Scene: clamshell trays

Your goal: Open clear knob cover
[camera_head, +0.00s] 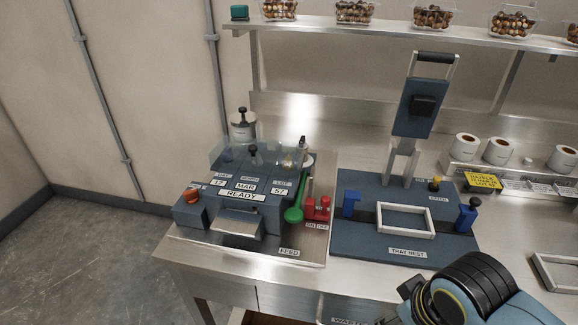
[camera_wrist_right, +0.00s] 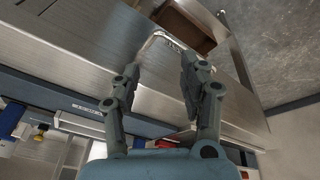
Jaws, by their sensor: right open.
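A dark blue labelling unit (camera_head: 238,195) with windows reading 12, MAR and 57 and a READY plate stands on the left of the steel bench. Clear, see-through covers (camera_head: 289,158) show faintly around the dark knobs (camera_head: 252,154) on its top; their edges and hinges are too small to tell, and I see none of them raised. My right arm comes in at the bottom right of the head view, well apart from the unit. In the right wrist view my right gripper (camera_wrist_right: 167,60) is open and empty, above the steel bench edge. My left gripper is not in view.
A green-ended lever (camera_head: 294,213) and a red part (camera_head: 317,207) sit at the unit's right side. The blue tray nest (camera_head: 405,252) with its raised press head (camera_head: 420,108) stands right of it. Label rolls (camera_head: 466,147) stand behind. Filled clamshells line the shelf (camera_head: 330,25).

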